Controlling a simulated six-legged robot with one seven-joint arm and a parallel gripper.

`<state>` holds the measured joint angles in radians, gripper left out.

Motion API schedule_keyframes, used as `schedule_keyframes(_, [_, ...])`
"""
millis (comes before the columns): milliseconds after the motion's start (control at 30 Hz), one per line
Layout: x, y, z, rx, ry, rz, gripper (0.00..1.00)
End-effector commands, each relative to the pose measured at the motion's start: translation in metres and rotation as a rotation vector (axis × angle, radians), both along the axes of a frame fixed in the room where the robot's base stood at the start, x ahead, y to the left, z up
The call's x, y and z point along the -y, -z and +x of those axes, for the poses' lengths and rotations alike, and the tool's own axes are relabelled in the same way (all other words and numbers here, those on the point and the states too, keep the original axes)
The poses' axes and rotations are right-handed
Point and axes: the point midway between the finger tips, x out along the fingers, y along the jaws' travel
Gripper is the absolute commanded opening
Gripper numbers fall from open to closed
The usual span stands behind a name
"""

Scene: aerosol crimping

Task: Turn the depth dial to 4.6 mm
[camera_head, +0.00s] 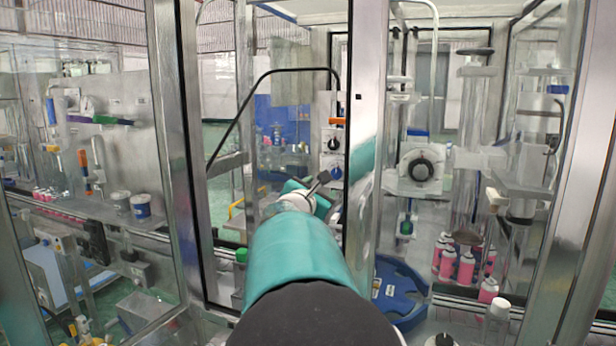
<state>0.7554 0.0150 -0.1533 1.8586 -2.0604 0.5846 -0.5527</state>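A large black round knob on a pale dial face (420,168) is mounted behind the glass right of centre; it may be the depth dial. Its markings are too small to read. A narrow control panel left of the metal post carries an upper black knob (333,143) and a lower knob (336,173). My teal arm reaches from the bottom centre through the open frame. My gripper (322,183) is at its far end, close to the lower knob. I cannot tell whether it touches that knob, and its fingers are too small and partly hidden to judge.
A thick metal post (366,120) stands just right of my arm. Several pink cans (466,268) stand on the right conveyor. A blue round base (402,290) lies right of my arm. A bent black handle (270,80) crosses above my gripper. Blue-labelled tubs (141,206) stand at left.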

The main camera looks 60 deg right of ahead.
Motion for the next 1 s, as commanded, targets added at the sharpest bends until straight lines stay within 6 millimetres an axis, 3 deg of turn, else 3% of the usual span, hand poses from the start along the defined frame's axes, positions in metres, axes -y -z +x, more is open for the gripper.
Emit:
schedule_keyframes(167, [0.021, 0.001, 0.004, -0.004, 0.000, 0.000, 0.52])
schedule_keyframes(700, [0.116, 0.001, 0.024, 0.001, -0.001, 0.001, 0.52])
schedule_keyframes(1000, [0.132, 0.000, 0.026, 0.001, -0.003, 0.000, 0.52])
